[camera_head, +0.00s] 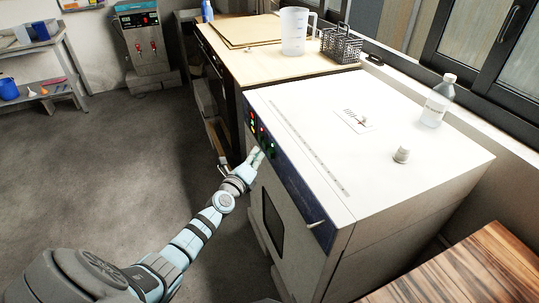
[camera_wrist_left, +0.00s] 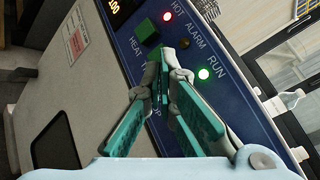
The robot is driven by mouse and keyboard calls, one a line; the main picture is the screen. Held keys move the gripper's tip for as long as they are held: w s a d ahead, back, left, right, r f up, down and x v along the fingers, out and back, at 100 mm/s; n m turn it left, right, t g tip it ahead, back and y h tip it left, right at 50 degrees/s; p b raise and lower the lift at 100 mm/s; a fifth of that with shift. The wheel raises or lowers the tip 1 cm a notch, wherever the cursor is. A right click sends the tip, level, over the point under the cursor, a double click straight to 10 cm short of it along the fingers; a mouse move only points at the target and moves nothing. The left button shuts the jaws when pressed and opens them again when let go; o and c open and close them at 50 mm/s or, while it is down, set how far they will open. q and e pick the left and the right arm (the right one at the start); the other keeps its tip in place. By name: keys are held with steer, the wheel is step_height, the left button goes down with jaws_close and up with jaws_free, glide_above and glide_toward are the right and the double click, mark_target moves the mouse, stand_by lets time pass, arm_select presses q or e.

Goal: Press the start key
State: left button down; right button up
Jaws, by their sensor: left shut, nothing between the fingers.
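The white drying oven (camera_head: 310,145) has a dark blue control panel (camera_head: 290,180) along its front top edge. In the left wrist view the panel (camera_wrist_left: 215,105) carries a green square key (camera_wrist_left: 145,30) near the word HEAT. Other key labels are partly hidden by my fingers, and I cannot read a start label. The HOT lamp (camera_wrist_left: 167,16) glows red and the RUN lamp (camera_wrist_left: 204,74) glows green. My left gripper (camera_head: 258,156) is shut and empty; its fingertips (camera_wrist_left: 167,55) are at the panel, just below the green key. I cannot tell whether they touch it. My right gripper is out of view.
On the oven top stand a clear bottle (camera_head: 437,101) and a small grey knob-like piece (camera_head: 401,155). Behind are a wooden bench (camera_head: 265,68), a jug (camera_head: 294,32) and a wire basket (camera_head: 341,46). A striped wooden surface (camera_head: 470,270) is at right. The floor left of the oven is clear.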

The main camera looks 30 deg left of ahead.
arm_select(q)
steer(key=s+a, duration=0.1)
steer(key=s, duration=0.1)
steer(key=s+a, duration=0.1)
steer(key=s, duration=0.1)
steer(key=shift+a, duration=0.4)
steer(key=s+f+n+g, duration=0.5)
steer(key=s+f+n, duration=0.4)
steer(key=f, duration=0.5)
steer(key=s+f+n+g, duration=0.4)
steer(key=s+f+n, duration=0.5)
steer(key=f, duration=0.6)
steer(key=s+d+f+n+g, duration=0.2)
steer(key=s+d+f, duration=0.2)
steer(key=s, duration=0.6)
steer(key=s+d+f+n+g+h, duration=0.1)
steer(key=s+d+f+n+g, duration=0.1)
steer(key=s+d+f, duration=0.2)
steer(key=s+d+f+n+g+h, duration=0.1)
steer(key=s+d+f, duration=0.3)
steer(key=s, duration=1.2)
steer(key=d+g, duration=0.1)
steer(key=d, duration=0.3)
steer(key=shift+s+d+f+n+g, duration=0.25)
steer(key=shift+d+n+g, duration=0.05)
steer(key=shift+d+n, duration=0.1)
